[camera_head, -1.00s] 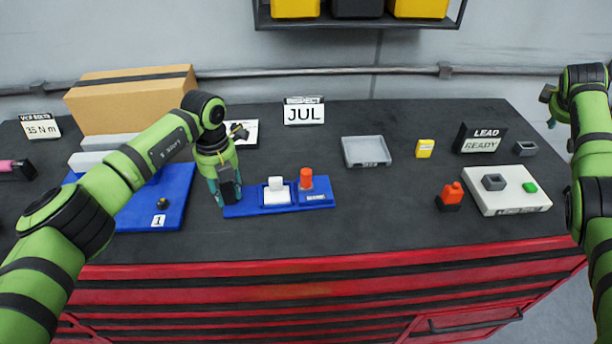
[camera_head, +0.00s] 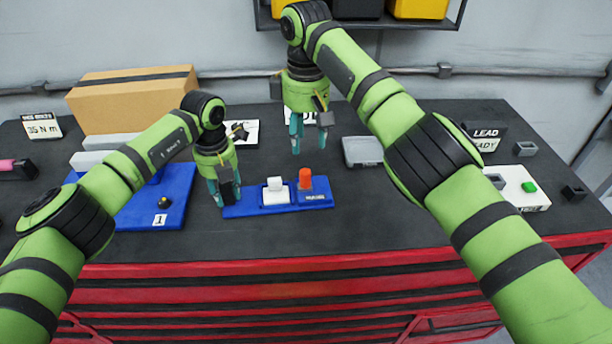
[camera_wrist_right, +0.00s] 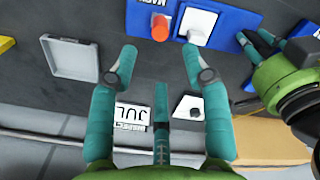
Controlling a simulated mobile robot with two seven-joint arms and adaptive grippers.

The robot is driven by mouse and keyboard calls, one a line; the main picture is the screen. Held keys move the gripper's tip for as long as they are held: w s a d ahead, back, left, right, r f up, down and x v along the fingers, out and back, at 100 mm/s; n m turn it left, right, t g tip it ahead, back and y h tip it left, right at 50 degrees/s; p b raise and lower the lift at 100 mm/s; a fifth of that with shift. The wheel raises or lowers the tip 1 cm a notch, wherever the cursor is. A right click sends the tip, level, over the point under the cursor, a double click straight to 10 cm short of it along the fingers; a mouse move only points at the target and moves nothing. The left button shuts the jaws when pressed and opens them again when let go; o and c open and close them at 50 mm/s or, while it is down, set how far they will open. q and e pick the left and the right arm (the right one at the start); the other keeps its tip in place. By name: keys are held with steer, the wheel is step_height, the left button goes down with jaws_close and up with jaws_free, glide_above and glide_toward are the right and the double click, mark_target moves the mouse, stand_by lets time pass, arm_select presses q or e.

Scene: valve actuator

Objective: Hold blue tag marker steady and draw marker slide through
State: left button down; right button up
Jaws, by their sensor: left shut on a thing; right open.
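The blue tag marker (camera_head: 240,211) lies flat on the dark bench top, with a white slide piece (camera_head: 276,190) and an orange post (camera_head: 305,179) on it. It also shows at the top of the right wrist view (camera_wrist_right: 228,18), with the white slide (camera_wrist_right: 197,25) and orange post (camera_wrist_right: 160,27). My left gripper (camera_head: 226,196) is shut on the marker's left end. My right gripper (camera_head: 309,138) is open and empty, above the bench behind the marker. In the right wrist view its fingers (camera_wrist_right: 160,55) are apart, with the marker beyond the fingertips.
A grey tray (camera_head: 362,152) lies right of the marker. A blue board (camera_head: 165,205) labelled 1 and a cardboard box (camera_head: 135,95) stand left. My right arm hides much of the bench's right side.

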mark_target(306, 174)
step_height(306, 174, down, 12)
steer(key=shift+r, duration=0.1)
steer(key=shift+c, duration=0.4)
jaws_close()
steer(key=shift+o, duration=0.4)
jaws_free()
steer(key=shift+s, duration=0.1)
step_height(306, 174, up, 12)
